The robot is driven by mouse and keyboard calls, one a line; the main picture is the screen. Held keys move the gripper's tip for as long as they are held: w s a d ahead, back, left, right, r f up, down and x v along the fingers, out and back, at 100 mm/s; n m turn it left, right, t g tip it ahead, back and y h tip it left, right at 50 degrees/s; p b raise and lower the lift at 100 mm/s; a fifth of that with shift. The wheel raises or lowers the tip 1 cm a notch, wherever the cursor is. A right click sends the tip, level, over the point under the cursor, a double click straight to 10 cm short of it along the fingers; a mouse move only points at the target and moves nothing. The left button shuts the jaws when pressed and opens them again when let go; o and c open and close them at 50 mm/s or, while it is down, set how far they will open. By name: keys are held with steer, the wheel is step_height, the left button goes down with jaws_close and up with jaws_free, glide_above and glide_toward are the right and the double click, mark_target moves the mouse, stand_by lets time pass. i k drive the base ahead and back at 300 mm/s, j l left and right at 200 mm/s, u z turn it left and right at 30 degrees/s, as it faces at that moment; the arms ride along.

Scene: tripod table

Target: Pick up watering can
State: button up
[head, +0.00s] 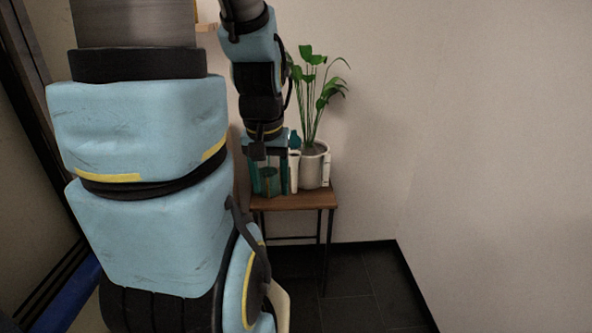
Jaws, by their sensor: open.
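My gripper (266,158) is at the end of my raised arm, pointing down over the left part of a small wooden table (290,201). Its jaws are open. Just below and behind it stands a teal object (268,183), which may be the watering can; its shape is partly hidden by the gripper, and I cannot tell whether the jaws are around it or in front of it. No handle or spout can be made out clearly. A small teal top (295,140) also shows right of the gripper, above a slim white item (293,172).
A leafy green plant (315,90) in a whitish pot (314,168) stands on the right part of the table, close beside the gripper. The wall (470,130) is behind and to the right. Dark tiled floor (355,290) lies below.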

mark_target(269, 175)
steer(key=i+l+u, duration=0.15)
steer(key=l+u, duration=0.25)
steer(key=i+l+u, duration=0.15)
steer(key=u, duration=0.2)
steer(key=l+u, duration=0.4)
